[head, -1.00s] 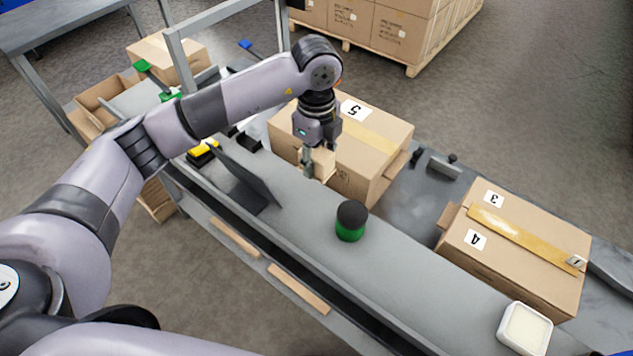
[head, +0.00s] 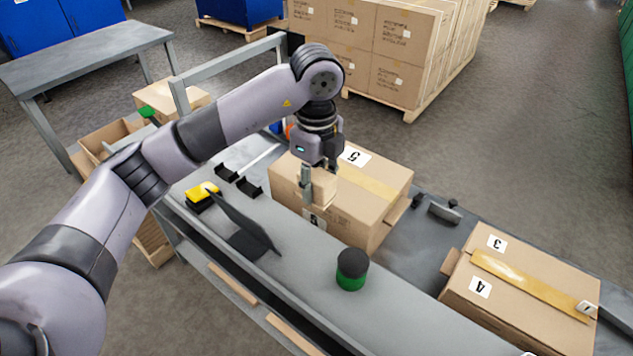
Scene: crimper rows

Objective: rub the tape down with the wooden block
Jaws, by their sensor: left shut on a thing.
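My left gripper (head: 318,172) is shut on the wooden block (head: 322,190), a pale block held upright below its fingers. The block shows in front of the near side of the carton marked 5 (head: 285,184); I cannot tell whether they touch. A pale tape strip (head: 375,181) runs along that carton's top. A second carton, marked 3 and 4 (head: 470,300), stands at the right with a glossy brown tape strip (head: 530,285) across its top. A small white tag-like piece (head: 586,307) lies at that strip's right end.
A green jar with a black lid (head: 351,270) stands on the grey bench ledge (head: 305,262). A dark angled plate (head: 248,225) and a yellow-and-black item (head: 203,195) sit left of it. Stacked cartons (head: 385,45) on a pallet stand behind.

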